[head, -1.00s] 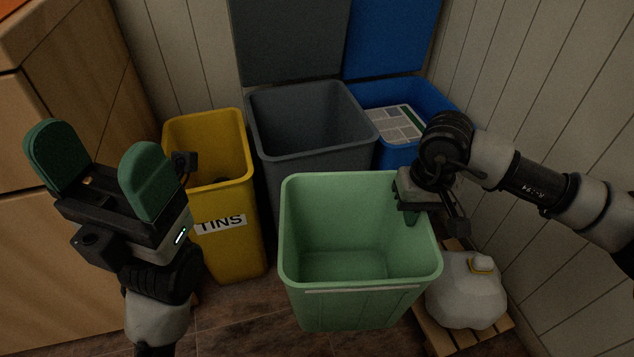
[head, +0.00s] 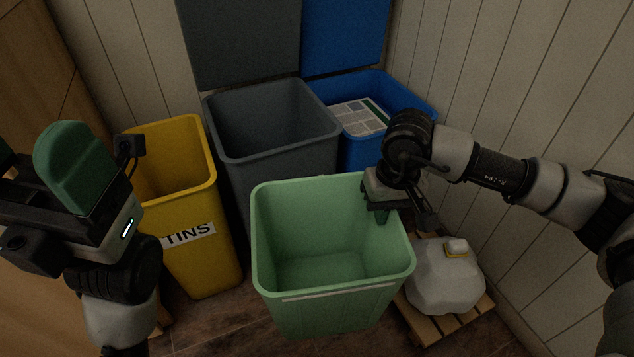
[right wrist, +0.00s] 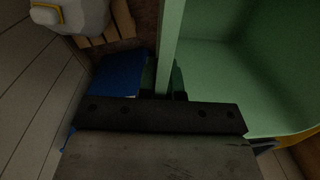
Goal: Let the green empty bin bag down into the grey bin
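The light green open container (head: 325,310) looks like a stiff, empty bin with a rim, not a soft bag. It is upright in front of the grey bin (head: 237,185), which stands open and appears empty, partly hidden behind it. My right gripper (head: 382,214) is at the green container's right rim. In the right wrist view, the container's wall (right wrist: 171,35) runs between the dark green finger pads (right wrist: 162,76), which appear closed on it. I cannot tell whether its base touches the floor. My left gripper (head: 38,152) is open and empty at the left, partly cut off.
A yellow bin (head: 200,265) labelled TINS stands left of the grey bin. A blue bin (head: 355,155) with papers stands behind right. Walls close in behind and at right; a wooden cabinet is at left.

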